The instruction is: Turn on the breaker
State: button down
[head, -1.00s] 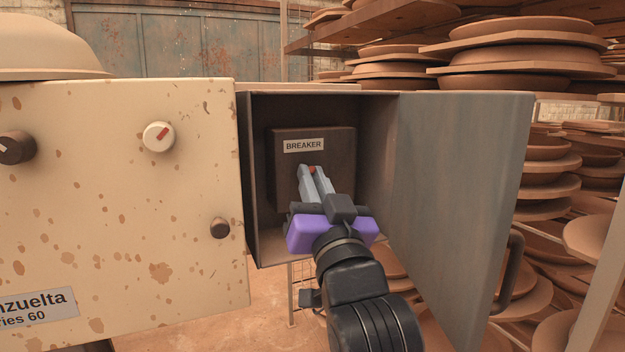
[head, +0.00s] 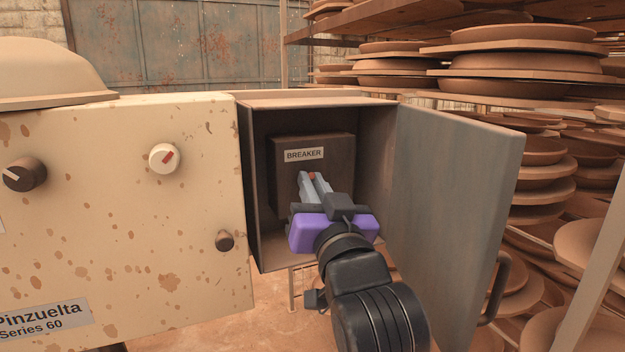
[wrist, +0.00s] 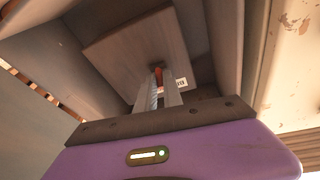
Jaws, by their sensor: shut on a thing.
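The breaker box (head: 331,149) is a dark brown block with a white BREAKER label, mounted inside an open metal cabinet. A small red-tipped switch (head: 311,176) sits below the label. It also shows as a red bit in the wrist view (wrist: 158,76). My gripper (head: 314,180) reaches into the cabinet with its two grey fingers shut on the switch. In the wrist view my gripper (wrist: 160,85) meets the switch at the box face. The fingers hide most of the switch, so its exact position is hard to tell.
The cabinet door (head: 455,190) stands open to the right with a dark handle (head: 497,288). A spotted cream panel (head: 120,220) with knobs lies left of the cabinet. Racks of clay plates (head: 520,90) fill the right side.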

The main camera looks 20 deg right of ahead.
jog(key=c, duration=1.5)
grip_release()
jog(key=b+v, duration=0.2)
jog(key=v, duration=0.6)
